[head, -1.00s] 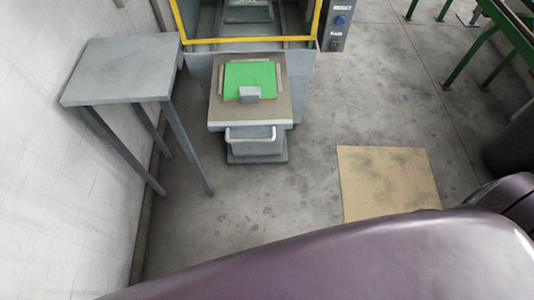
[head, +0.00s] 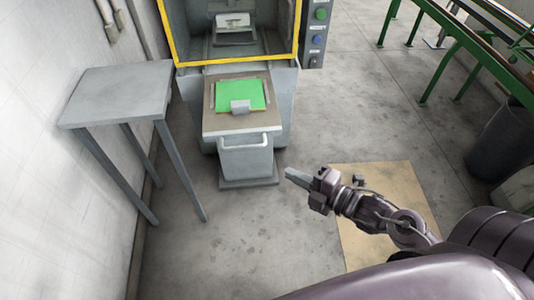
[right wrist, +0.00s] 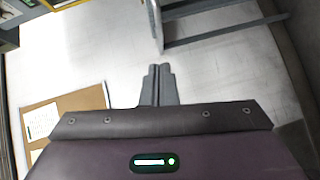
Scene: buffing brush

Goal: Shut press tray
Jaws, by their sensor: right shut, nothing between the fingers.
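The press tray (head: 243,122) is pulled out at the front of the press (head: 278,78). It has a green plate (head: 240,93) on top with a small grey block (head: 240,106) at the plate's front edge. A pale handle (head: 243,142) is on the tray's front. My right gripper (head: 290,174) is shut and empty, to the right of the tray's front and apart from the handle. Its closed fingers also show in the right wrist view (right wrist: 159,84), over the floor. My left gripper is not in view.
A grey side table (head: 118,92) stands left of the press near the wall. A tan mat (head: 350,235) lies on the floor under my right arm. The press has a yellow frame and a button panel (head: 317,35). Green-legged racks (head: 455,60) and a dark bin (head: 498,140) are at right.

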